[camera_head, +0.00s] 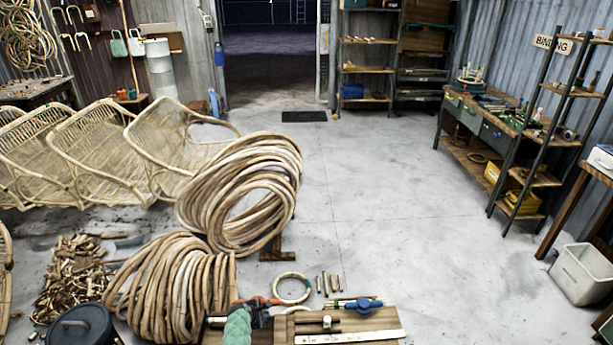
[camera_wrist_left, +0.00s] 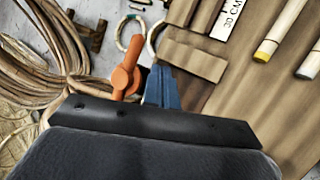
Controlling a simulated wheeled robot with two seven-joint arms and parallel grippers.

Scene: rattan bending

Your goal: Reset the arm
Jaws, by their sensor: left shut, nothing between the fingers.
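My left gripper (camera_head: 264,304) is low in the head view, left of the board and beside the near rattan coil (camera_head: 175,290). In the left wrist view, the dark gripper body spans the bottom, with an orange part and a blue part (camera_wrist_left: 147,75) close together in front of it. It is shut and holds nothing. My right gripper is not in view.
A wooden board (camera_head: 392,322) with a ruler and tools lies at the bottom. A pale ring (camera_head: 292,288) lies just beyond. A large rattan coil (camera_head: 240,195) and chair frames (camera_head: 95,150) fill the left. A workbench (camera_head: 475,125) stands right. The middle floor is clear.

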